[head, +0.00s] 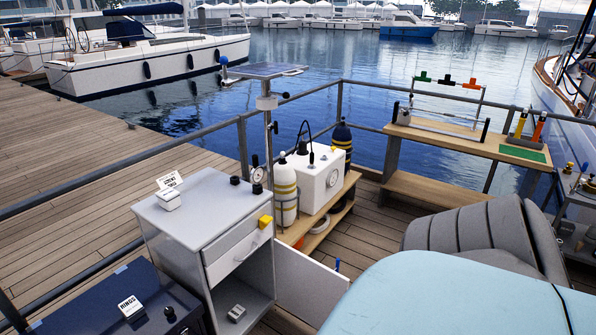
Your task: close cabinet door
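A light grey cabinet (182,262) stands at the lower left of the middle. Its door (310,287) is hinged on the cabinet's right side and stands wide open, swung out to the right. Neither of my grippers is in view.
A light blue surface (450,295) fills the lower right, near the door's free edge. A grey padded form (470,232) lies behind it. A dark blue case (105,305) stands left of the cabinet. A shelf with cylinders (285,190) stands behind. Deck shows between.

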